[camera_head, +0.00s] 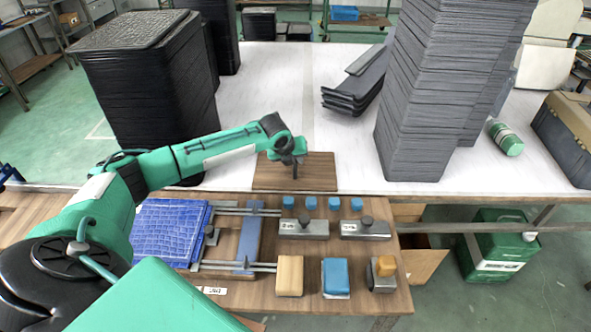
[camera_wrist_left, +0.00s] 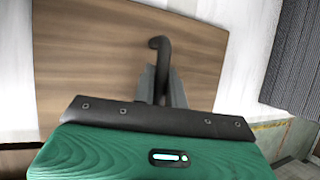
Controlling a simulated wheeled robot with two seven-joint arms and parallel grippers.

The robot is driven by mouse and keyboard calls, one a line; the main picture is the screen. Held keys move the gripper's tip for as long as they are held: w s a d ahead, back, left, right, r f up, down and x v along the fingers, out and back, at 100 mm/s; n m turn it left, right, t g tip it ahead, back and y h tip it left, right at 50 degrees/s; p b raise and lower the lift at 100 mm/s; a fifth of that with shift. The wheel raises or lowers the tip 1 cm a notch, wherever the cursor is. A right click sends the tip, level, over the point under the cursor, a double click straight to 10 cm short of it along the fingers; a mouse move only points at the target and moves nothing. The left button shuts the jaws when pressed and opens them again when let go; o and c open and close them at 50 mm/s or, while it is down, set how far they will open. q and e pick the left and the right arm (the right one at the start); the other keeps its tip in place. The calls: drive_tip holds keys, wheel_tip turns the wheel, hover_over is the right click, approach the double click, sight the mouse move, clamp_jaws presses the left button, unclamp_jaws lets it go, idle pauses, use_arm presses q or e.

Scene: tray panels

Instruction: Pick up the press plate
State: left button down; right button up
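The press plate appears to be the flat brown wooden board (camera_head: 322,177) on the white table, near its front edge. It fills much of the left wrist view (camera_wrist_left: 85,60). A dark hooked handle (camera_wrist_left: 158,46) shows over the board there. My left gripper (camera_head: 296,168) is above the board, pointing down. In the left wrist view its grey fingers (camera_wrist_left: 163,86) are close around the lower part of the handle. I cannot tell whether they touch it. My right gripper is not in view.
Tall stacks of dark panels stand left (camera_head: 150,95) and right (camera_head: 430,90) of the board. Loose dark panels (camera_head: 352,92) lie behind. A lower wooden bench in front holds a blue mat (camera_head: 170,232), metal blocks with black knobs (camera_head: 304,230) and small blue cubes (camera_head: 311,203).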

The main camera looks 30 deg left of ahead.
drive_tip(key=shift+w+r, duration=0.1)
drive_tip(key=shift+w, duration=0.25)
use_arm(q)
drive_tip(key=shift+r, duration=0.1)
